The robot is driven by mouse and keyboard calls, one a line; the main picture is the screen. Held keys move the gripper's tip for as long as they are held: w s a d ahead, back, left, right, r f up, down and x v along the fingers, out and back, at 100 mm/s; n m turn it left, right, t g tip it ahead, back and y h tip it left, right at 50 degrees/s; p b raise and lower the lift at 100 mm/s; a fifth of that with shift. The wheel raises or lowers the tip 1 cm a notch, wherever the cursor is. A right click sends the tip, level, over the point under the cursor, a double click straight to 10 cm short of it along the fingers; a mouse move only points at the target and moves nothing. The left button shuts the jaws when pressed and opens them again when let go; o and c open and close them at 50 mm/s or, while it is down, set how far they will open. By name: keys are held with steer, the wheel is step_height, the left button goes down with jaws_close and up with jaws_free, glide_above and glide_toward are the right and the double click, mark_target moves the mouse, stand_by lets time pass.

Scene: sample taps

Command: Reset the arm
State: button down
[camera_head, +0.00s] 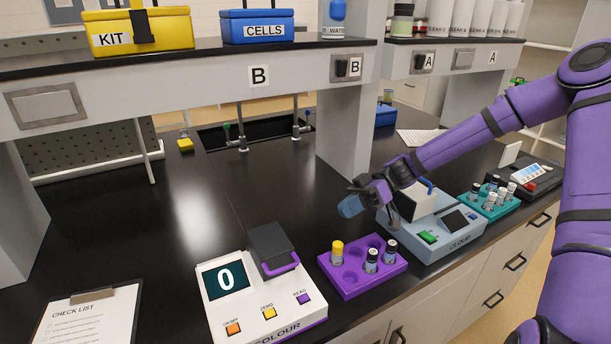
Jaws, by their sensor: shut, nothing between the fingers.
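My purple arm reaches in from the right side of the head view. My gripper (352,205) is at its end, above the bench between the purple vial rack and the shelf post. Its fingers look close together and I see nothing held in them. It is raised over the bench, near the left side of the pale blue CLOUD meter (468,238), and part of that meter is hidden behind the wrist.
A teal rack (487,209) stands right.

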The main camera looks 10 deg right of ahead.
steer(key=s+d+r+m+t+h, duration=0.3)
steer(key=s+r+m+h, duration=0.1)
steer(key=s+r, duration=0.3)
steer(key=s+d+r+m+t+h, duration=0.3)
steer(key=s+r+m+t+h, duration=0.1)
steer(key=s+r+m, duration=0.3)
steer(key=s+d+r+m+t+h, duration=0.3)
steer(key=s+r+m+t+h, duration=0.1)
steer(key=s+r, duration=0.5)
steer(key=shift+s+r+m+h, duration=0.25)
steer(key=shift+s+m+h, duration=0.15)
steer(key=shift+m+h, duration=0.65)
